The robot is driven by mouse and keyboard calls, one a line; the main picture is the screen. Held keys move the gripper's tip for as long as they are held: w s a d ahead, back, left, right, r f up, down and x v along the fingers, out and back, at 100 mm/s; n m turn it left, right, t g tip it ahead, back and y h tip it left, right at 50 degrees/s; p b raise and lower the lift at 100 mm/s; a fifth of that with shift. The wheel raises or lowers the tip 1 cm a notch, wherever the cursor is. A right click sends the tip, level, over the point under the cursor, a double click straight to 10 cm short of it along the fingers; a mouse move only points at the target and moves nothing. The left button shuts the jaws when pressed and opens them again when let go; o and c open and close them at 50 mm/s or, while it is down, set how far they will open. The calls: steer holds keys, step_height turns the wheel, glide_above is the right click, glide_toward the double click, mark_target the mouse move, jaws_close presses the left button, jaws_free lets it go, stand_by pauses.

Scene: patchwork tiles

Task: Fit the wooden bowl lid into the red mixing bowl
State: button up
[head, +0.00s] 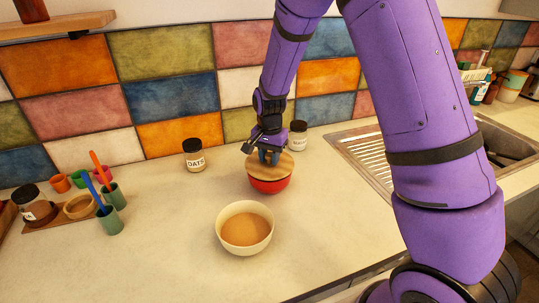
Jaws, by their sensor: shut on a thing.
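The red mixing bowl (268,186) stands upright on the counter toward the back, near the tiled wall. The wooden bowl lid (259,170) is a light brown disc at the bowl's mouth, covering most of it. From this view I cannot tell if it sits fully in the rim or rests slightly tilted on it. My gripper (268,157) reaches down from above and is shut on the lid's upper side. The exact grip is small and partly hidden by the fingers.
A cream bowl (238,247) with tan contents stands in front. Two labelled jars, one oats (194,156) and one pale (298,136), stand behind. Cups with utensils (113,197) and a wooden tray (42,223) are at left. A sink (362,149) is at right.

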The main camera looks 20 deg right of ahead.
mark_target(270, 154)
steer(key=shift+f, duration=0.45)
steer(key=o, duration=1)
step_height(270, 154, up, 10)
steer(key=shift+r, duration=0.35)
steer(key=shift+r, duration=0.1)
steer(key=s+d+r+n+t, duration=0.1)
steer(key=s+d+r+n, duration=0.1)
steer(key=s+r, duration=0.55)
steer(key=s+d+r+n+t, duration=0.2)
steer(key=s+d+r, duration=0.1)
steer(key=s+r, duration=0.45)
steer(key=s+r+n, duration=0.1)
steer(key=s, duration=0.4)
steer(key=s+d+r+n+t, duration=0.1)
steer(key=s+n, duration=0.1)
steer(key=s, duration=0.3)
steer(key=s+d+r+n+t, duration=0.1)
steer(key=s+r, duration=0.1)
steer(key=s, duration=0.4)
steer(key=shift+n, duration=0.4)
